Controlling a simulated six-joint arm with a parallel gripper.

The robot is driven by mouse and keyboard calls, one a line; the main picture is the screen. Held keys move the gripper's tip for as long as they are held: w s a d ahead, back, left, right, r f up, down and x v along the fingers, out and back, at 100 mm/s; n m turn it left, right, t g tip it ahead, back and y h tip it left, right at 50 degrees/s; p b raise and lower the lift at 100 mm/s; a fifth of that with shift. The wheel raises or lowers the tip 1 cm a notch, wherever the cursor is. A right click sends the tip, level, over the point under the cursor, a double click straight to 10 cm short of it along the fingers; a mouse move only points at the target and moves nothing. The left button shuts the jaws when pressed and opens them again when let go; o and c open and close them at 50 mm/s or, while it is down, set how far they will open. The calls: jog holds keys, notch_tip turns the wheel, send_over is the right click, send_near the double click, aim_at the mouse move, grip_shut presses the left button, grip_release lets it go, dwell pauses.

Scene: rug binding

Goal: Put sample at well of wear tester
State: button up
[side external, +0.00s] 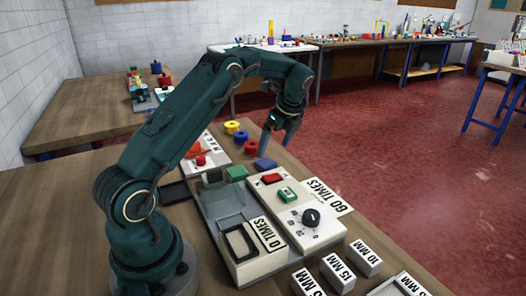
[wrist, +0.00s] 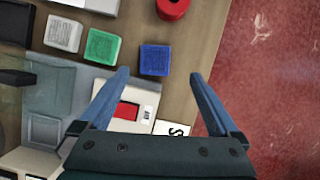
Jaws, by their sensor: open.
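My gripper (side external: 268,142) is open and empty above the far end of the bench. In the wrist view, its fingertips (wrist: 160,76) are spread wide, with the blue square sample (wrist: 154,60) just ahead between them. The blue sample (side external: 265,164) lies flat on the wood, right of the green sample (side external: 237,172). A grey sample (wrist: 63,33) lies left of the green one (wrist: 102,46). The wear tester (side external: 215,198) has a grey bed beside a pale control box with a red button (side external: 271,179) and black knob (side external: 311,217). A square recess (wrist: 43,131) shows in its bed.
Yellow (side external: 232,127), blue (side external: 241,137) and red (side external: 250,147) spools stand beyond the samples. A 60 TIMES card (side external: 322,195) lies beside the control box. A dark frame (side external: 240,242) and marked blocks (side external: 364,257) are nearer the camera. The bench edge is close on the right.

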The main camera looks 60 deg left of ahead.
aim_at(266, 161)
jog(key=shift+s+a+f+g, duration=0.15)
jog(key=shift+s+a+f, duration=0.05)
jog(key=shift+f, duration=0.3)
jog(key=shift+s+a+f+g, duration=0.15)
jog(key=shift+s+a+f, duration=0.05)
jog(key=shift+f, duration=0.25)
jog(key=shift+x, duration=2.1)
jog(key=shift+w, duration=0.1)
grip_shut()
jog(key=shift+r, duration=0.2)
